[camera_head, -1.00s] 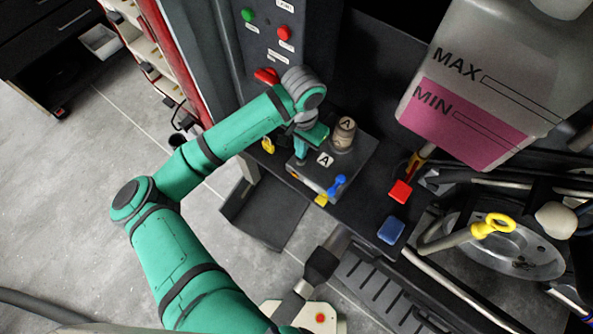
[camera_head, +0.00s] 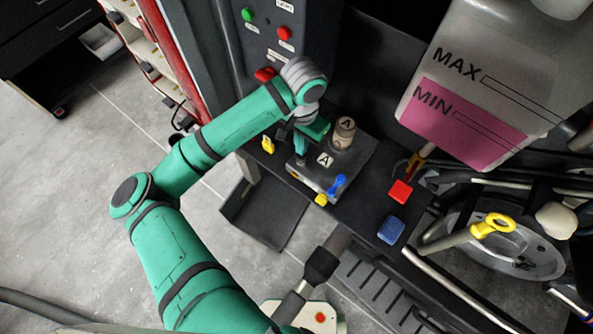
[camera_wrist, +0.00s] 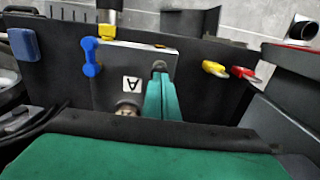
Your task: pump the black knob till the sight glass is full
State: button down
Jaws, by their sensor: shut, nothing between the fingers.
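My gripper (camera_wrist: 160,86) is shut, with no gap between its green fingers. In the head view my gripper (camera_head: 301,150) is over the left part of a dark block with a plate marked A (camera_head: 325,160). In the wrist view a small dark round part, seemingly the black knob (camera_wrist: 159,66), shows right at the fingertips; I cannot tell whether they touch it.
A blue lever (camera_head: 337,185) and a yellow part (camera_head: 321,200) are on the block's near side. A yellow part (camera_head: 268,145) is to its left. Red (camera_head: 400,191) and blue (camera_head: 391,229) pieces lie to the right. A translucent tank marked MAX and MIN (camera_head: 490,90) hangs at upper right.

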notch_tip(320, 180, up, 6)
dwell(0.8)
dwell(0.4)
